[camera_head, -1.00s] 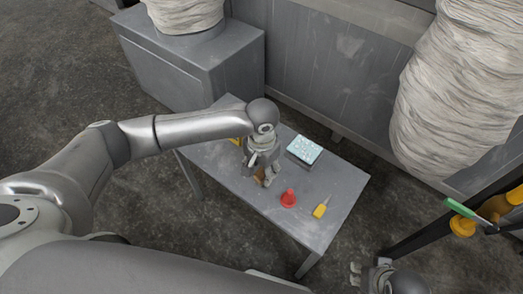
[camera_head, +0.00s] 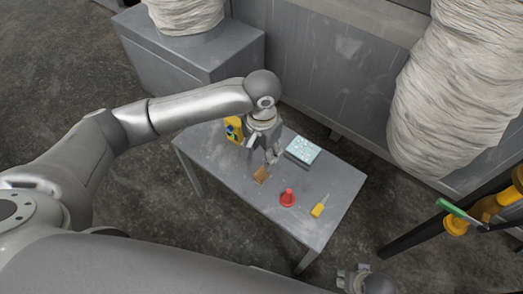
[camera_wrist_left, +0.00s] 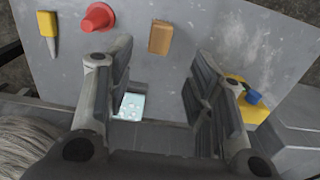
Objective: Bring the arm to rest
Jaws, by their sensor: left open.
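My left gripper (camera_head: 272,156) is open and empty above the table (camera_head: 335,190). Its two fingers stand wide apart in the left wrist view (camera_wrist_left: 158,70). A small brown block (camera_head: 261,175) lies on the table just below and in front of it, apart from the fingers; it also shows in the wrist view (camera_wrist_left: 162,37). My right gripper (camera_head: 351,274) is low at the bottom edge of the head view, off the table. Its fingers look apart with nothing between them.
A grey cabinet (camera_head: 185,65) stands behind left. A yellow-and-black stand (camera_head: 450,217) is at right.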

